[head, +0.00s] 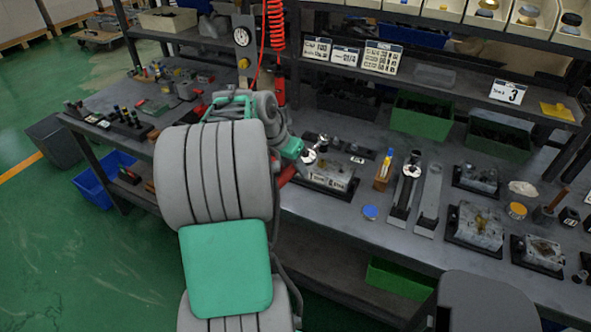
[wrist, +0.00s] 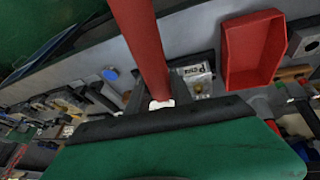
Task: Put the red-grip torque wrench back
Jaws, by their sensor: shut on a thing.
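The red-grip torque wrench shows in the wrist view as a long red grip (wrist: 143,45) running from the top edge down to the jaws. My gripper (wrist: 161,92) is shut on it, with dark fingers on both sides of the grip and a small white patch at its lower end. The rest of the wrench is hidden behind my gripper's body. In the head view my arm covers the gripper; a small red part (head: 286,174) shows beside the arm over the bench, and I cannot tell whether it is the wrench.
An empty red tray (wrist: 228,55) lies right of the grip in the wrist view. On the bench (head: 330,215) stand a blue disc (head: 370,212), a valve block (head: 328,178) and two long grey holders (head: 428,200). A red coiled hose (head: 275,25) hangs behind my arm.

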